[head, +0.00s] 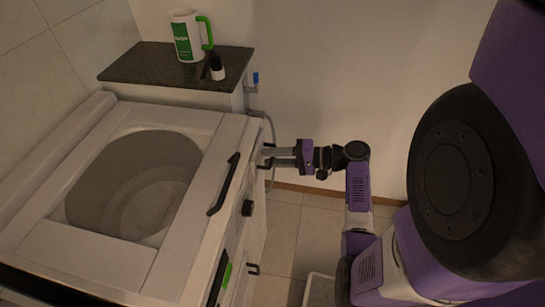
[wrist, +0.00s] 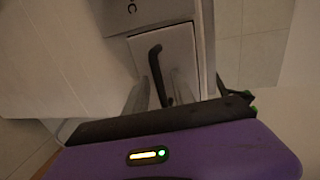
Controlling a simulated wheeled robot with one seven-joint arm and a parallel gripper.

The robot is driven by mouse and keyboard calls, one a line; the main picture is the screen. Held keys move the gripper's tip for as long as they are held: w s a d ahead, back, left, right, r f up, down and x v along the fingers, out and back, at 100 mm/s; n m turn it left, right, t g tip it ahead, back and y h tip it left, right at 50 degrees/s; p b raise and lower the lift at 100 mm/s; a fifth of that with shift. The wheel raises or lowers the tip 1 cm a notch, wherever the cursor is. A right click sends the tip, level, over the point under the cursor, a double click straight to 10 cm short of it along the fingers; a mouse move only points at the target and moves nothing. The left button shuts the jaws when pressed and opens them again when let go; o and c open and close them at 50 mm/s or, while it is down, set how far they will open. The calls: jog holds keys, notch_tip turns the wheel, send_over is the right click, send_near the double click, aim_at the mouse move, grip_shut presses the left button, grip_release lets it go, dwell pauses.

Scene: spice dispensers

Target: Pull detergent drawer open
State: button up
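The detergent drawer is a small white panel with a black bar handle (wrist: 157,76), seen in the wrist view on the front of the white washing machine (head: 190,256). The drawer front (wrist: 176,45) looks closed, flush with its surround. My gripper (head: 268,157) reaches the machine's front near its far corner in the head view. In the wrist view its two grey fingers (wrist: 160,92) are apart, with the handle between them. I see gaps beside the handle, and cannot tell whether a finger touches it.
A dark-topped cabinet (head: 135,68) behind the machine holds a white and green jug (head: 186,38) and a small dark bottle with a white label (head: 217,70). Another black handle (head: 224,185) is on the machine's top edge.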

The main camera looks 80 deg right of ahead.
grip_shut()
dwell(1.2)
